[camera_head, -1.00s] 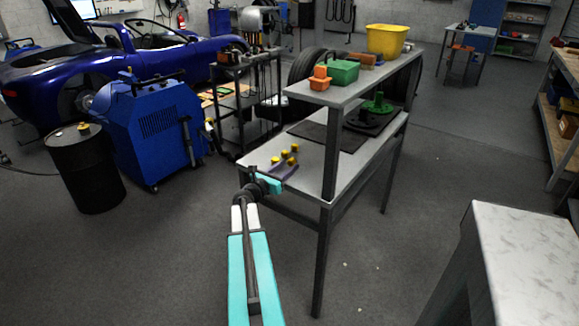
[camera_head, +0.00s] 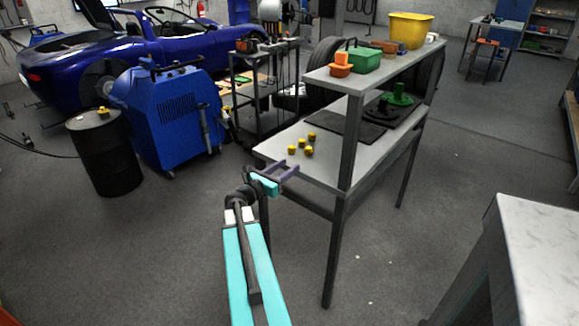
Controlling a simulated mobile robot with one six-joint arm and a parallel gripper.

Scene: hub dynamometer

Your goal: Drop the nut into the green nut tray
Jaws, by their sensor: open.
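Several small yellow nuts (camera_head: 308,151) sit in a loose group near the front left corner of the workbench's lower top (camera_head: 272,149).
The upper shelf (camera_head: 335,80) also bears orange bins (camera_head: 340,68) and a yellow tub (camera_head: 410,30). A dark mat (camera_head: 350,127) and a green hub part (camera_head: 398,97) are farther back on the lower top. A shelf post stands right of the nuts.

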